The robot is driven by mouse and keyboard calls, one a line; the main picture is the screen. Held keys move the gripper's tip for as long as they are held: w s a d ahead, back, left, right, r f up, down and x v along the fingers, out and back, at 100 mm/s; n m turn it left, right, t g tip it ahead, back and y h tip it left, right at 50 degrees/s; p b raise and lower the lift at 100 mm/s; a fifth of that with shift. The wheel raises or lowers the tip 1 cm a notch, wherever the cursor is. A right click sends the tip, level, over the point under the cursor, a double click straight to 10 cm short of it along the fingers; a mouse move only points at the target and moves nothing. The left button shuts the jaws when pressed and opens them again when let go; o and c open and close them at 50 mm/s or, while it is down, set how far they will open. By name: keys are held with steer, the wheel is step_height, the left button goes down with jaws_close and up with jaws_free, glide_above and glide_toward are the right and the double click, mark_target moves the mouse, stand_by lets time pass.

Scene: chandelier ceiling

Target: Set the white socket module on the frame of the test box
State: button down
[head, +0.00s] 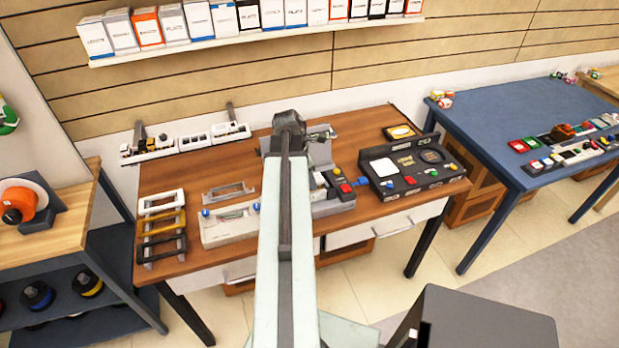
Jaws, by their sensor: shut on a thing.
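My gripper (289,121) is at the far end of my raised arm, over the back middle of the brown table. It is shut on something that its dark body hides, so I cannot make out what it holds. A pale box with blue knobs (222,235) and a long slot stands left of my arm. A dark box (412,182) with buttons, a round dial and a white square piece stands to the right. I cannot tell for sure which is the test box. I cannot pick out the white socket module with certainty.
White, yellow and black frames (160,227) stand at the table's left, with a grey frame (229,191) beside them. A grey fixture (332,205) with coloured buttons is right of my arm. A blue table (510,115) stands right.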

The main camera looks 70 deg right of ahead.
stand_by(0.4)
steer(key=shift+f+b, duration=0.6)
steer(key=shift+b, duration=0.05)
steer(key=shift+f, duration=0.1)
stand_by(0.3)
steer(key=c, duration=0.7)
jaws_free()
step_height(320, 180, up, 6)
steer(key=p, duration=0.6)
